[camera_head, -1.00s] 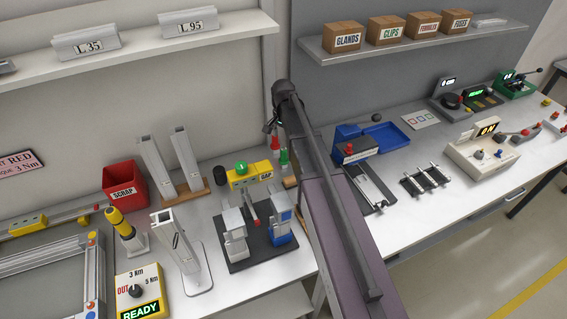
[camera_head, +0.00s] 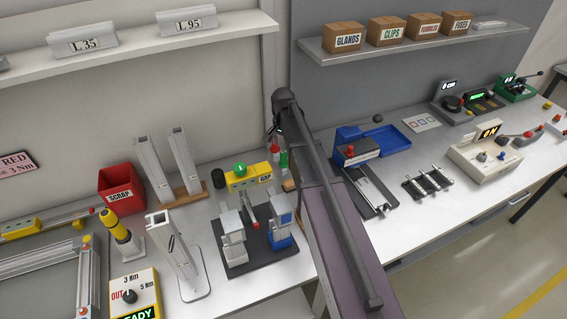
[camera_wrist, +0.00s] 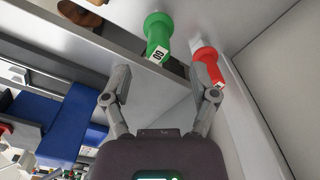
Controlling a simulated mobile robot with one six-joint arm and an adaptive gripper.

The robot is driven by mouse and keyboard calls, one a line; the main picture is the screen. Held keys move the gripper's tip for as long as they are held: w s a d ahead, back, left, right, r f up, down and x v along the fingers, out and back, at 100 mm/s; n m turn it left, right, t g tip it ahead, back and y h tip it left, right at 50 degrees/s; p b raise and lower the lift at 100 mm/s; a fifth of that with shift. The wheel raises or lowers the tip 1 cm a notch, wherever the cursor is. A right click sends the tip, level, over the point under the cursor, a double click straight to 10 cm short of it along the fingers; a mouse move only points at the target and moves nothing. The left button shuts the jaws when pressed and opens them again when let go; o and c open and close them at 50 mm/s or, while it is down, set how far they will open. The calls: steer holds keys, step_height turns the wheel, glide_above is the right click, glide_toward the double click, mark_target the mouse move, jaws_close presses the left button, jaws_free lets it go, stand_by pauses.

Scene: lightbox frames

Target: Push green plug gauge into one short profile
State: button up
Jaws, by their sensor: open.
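A green plug gauge (camera_wrist: 158,32) with a white number label hangs in the wrist view, just beyond and between my gripper's fingertips (camera_wrist: 160,74). My gripper is open and holds nothing. A red gauge (camera_wrist: 207,62) is beside the green one, close to the right finger. In the head view the green gauge (camera_head: 284,159) and the red gauge (camera_head: 275,146) show left of my arm, which partly hides this spot. Two grey profiles (camera_head: 154,168) (camera_head: 185,160) stand upright in a wooden block. Another profile (camera_head: 170,245) leans in a stand; I cannot tell which is short.
A yellow GAP box (camera_head: 240,180) with a green button stands left of the gauges. A dark fixture (camera_head: 255,252) with grey and blue blocks is in front. A red SCRAP bin (camera_head: 121,190) stands at left.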

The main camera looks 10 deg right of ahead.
mark_target(283, 152)
steer(key=shift+d+f+b, duration=0.1)
steer(key=shift+f+b, duration=2.05)
steer(key=shift+f, duration=0.2)
jaws_close()
